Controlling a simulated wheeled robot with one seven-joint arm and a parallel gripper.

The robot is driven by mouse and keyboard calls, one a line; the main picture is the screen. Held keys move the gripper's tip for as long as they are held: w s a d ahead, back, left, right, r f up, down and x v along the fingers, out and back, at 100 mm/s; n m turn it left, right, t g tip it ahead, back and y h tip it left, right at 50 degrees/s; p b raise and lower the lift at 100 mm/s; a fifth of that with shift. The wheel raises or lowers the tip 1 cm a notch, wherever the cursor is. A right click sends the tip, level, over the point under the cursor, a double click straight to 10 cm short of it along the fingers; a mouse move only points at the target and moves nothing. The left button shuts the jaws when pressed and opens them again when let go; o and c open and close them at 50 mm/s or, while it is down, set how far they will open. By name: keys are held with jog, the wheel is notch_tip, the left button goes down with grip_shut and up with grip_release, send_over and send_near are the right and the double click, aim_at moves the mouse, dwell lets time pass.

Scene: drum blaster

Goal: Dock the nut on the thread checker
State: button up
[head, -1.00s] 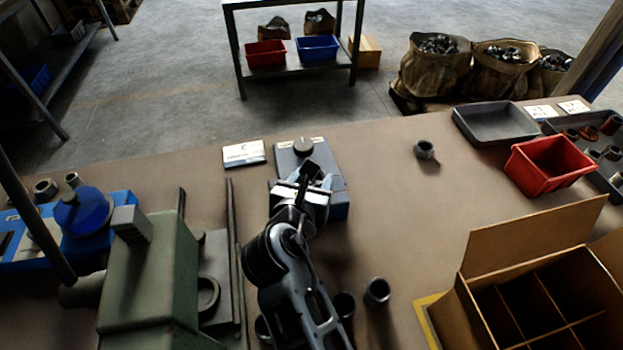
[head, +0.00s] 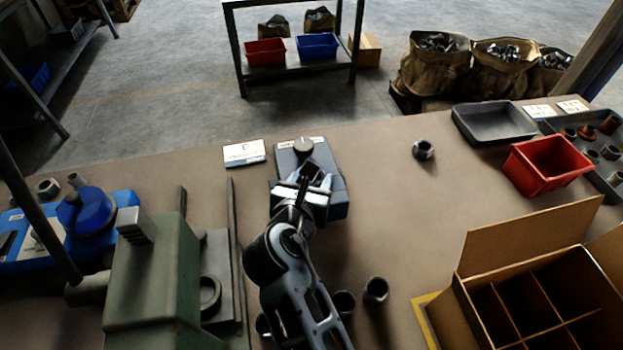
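The wrist hides the space between the fingers, so I cannot tell whether a nut is held there or whether the fingers are open. A loose grey nut (head: 423,149) stands on the table to the right of the box, apart from my gripper. Several dark cylindrical fittings (head: 376,290) stand near my arm at the front.
A green machine (head: 155,275) and a blue device (head: 85,212) stand on the left. A red bin (head: 547,164), a grey tray (head: 492,123) and a divided cardboard box (head: 530,245) are on the right. A small white card (head: 244,152) lies behind-left. The table right of my arm is mostly clear.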

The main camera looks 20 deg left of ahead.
jog(key=shift+f, duration=0.35)
jog(key=shift+r+p, duration=0.9)
jog(key=shift+p, duration=0.45)
dwell(0.7)
jog(key=shift+f+b, duration=0.4)
jog(key=shift+f, duration=0.45)
dwell(0.5)
jog(key=shift+r+p, duration=0.85)
jog(key=shift+p, duration=0.55)
dwell(0.5)
jog(key=shift+f+b, duration=0.5)
jog(key=shift+f, duration=0.4)
dwell(0.5)
jog(key=o, duration=0.9)
